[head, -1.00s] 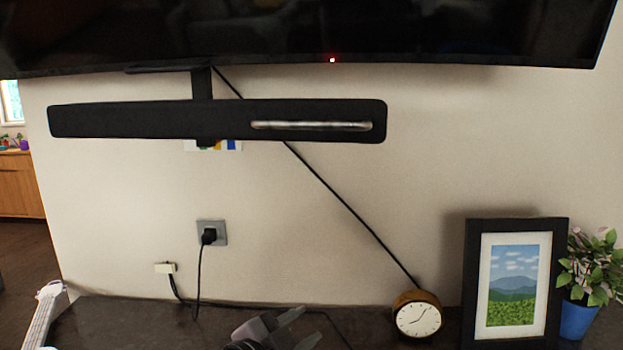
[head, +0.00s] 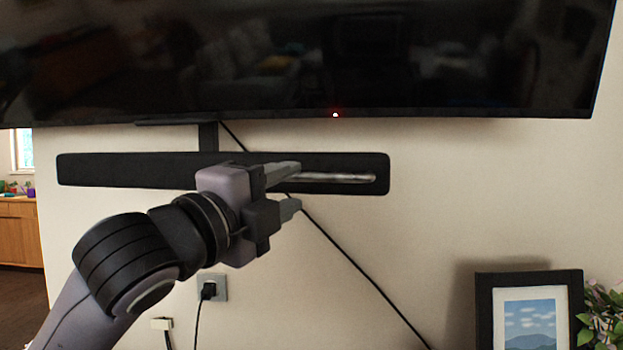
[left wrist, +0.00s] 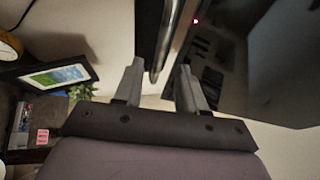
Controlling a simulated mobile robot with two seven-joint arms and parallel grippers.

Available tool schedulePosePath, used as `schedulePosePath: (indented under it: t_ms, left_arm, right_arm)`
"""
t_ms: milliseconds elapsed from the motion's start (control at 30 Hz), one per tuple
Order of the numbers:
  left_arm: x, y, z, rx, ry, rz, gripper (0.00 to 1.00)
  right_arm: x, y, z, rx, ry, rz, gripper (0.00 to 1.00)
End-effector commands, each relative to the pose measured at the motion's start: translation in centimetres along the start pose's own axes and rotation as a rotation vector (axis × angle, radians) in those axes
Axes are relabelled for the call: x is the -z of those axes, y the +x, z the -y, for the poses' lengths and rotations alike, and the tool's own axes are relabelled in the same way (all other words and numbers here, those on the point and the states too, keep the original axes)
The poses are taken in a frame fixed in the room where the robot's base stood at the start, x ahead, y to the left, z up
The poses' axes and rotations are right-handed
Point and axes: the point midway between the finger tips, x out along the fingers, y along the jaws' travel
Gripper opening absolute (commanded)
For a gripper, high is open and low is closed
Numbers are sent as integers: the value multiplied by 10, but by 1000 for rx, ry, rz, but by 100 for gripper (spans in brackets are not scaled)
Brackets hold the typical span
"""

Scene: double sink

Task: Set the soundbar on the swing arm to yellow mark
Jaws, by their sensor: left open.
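The soundbar (head: 120,170) is a long black bar that hangs below the TV on the black swing arm (head: 208,137). A silver handle (head: 345,178) runs along its right part. My left gripper (head: 297,187) is open and empty in front of the bar, near the handle's left end. In the left wrist view, the handle (left wrist: 168,40) lines up with the gap between my left fingers (left wrist: 160,70), without being held. The coloured mark strip and the yellow mark are hidden behind my left gripper. My right gripper is not in view.
The TV (head: 300,65) hangs just above the soundbar. A black cable (head: 350,253) runs diagonally down the wall. A wall socket (head: 212,288) with a plug is below. A picture frame (head: 485,305) and a plant (head: 603,320) stand at lower right.

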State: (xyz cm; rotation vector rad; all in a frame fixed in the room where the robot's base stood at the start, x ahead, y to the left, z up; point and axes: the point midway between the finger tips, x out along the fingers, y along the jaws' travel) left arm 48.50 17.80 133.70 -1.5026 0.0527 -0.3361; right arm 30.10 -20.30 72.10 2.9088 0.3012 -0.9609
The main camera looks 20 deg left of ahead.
Motion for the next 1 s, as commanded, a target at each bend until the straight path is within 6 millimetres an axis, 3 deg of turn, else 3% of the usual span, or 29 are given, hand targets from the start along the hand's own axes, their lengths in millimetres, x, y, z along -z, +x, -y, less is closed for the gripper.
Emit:
schedulePosePath:
  t_ms: [433, 867, 933, 1000]
  left_arm:
    - [0, 57, 1, 0, -5, -1, 40]
    - [0, 66, 0, 1, -3, -2, 40]
    - [0, 66, 0, 1, -3, -2, 24]
    - [0, 66, 0, 1, -3, -2, 1]
  right_arm:
    - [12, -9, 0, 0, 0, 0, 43]
    - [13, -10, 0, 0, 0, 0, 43]
    - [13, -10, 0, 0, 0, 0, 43]
    - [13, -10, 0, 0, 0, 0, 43]
